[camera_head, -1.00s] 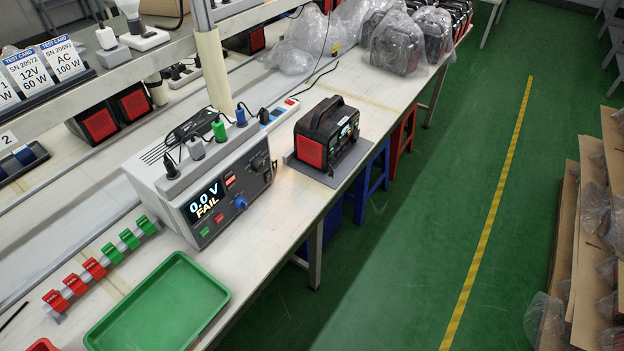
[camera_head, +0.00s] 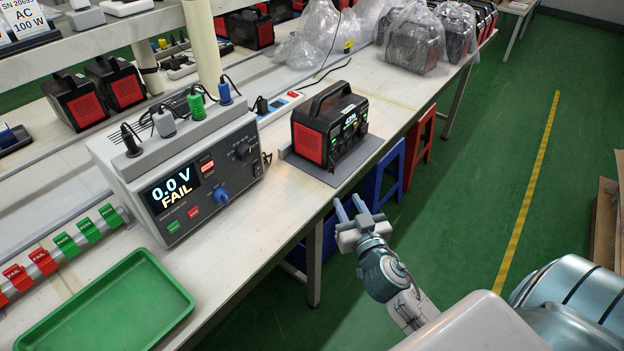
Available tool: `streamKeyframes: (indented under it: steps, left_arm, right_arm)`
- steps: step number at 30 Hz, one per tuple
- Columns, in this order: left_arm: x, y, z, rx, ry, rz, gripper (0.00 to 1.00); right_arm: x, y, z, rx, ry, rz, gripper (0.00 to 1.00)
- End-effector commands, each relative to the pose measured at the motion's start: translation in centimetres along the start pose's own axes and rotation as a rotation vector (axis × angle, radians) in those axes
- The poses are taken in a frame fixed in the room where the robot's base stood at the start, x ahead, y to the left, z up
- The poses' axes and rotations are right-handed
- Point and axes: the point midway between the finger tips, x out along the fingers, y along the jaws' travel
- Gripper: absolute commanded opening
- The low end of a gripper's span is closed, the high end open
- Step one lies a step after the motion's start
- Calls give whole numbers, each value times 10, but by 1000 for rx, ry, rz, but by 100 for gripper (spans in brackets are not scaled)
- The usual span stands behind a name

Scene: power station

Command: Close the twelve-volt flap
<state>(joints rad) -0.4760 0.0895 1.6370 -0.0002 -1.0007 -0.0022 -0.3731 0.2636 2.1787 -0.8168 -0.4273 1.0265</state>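The power station (camera_head: 327,125), black with a red side panel and a handle on top, stands on a grey plate (camera_head: 340,172) on the bench. Its front, with a lit display and ports, faces right towards the bench edge. The twelve-volt flap is too small to make out on that front. My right gripper (camera_head: 350,208) is just off the bench edge, below and in front of the power station, apart from it. Its two fingers are spread with nothing between them. My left gripper is not in view.
A tester (camera_head: 187,180) reading "0.0 V FAIL" stands left of the power station. A green tray (camera_head: 112,305) lies at the front left. Bagged units (camera_head: 415,42) stand at the back.

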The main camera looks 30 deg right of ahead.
Motion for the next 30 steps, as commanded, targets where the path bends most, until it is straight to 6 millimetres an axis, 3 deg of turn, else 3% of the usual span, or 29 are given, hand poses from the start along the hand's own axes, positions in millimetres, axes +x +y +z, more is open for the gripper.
streamKeyframes:
  steps: [5, 19, 30]
  left_arm:
    - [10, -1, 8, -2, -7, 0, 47]
    - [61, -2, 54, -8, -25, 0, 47]
    - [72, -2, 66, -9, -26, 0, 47]
  right_arm:
    - [16, 0, -4, 2, 3, 1, 33]
    - [90, 0, -3, 1, 1, 0, 33]
    - [107, 0, -1, 1, 0, 0, 33]
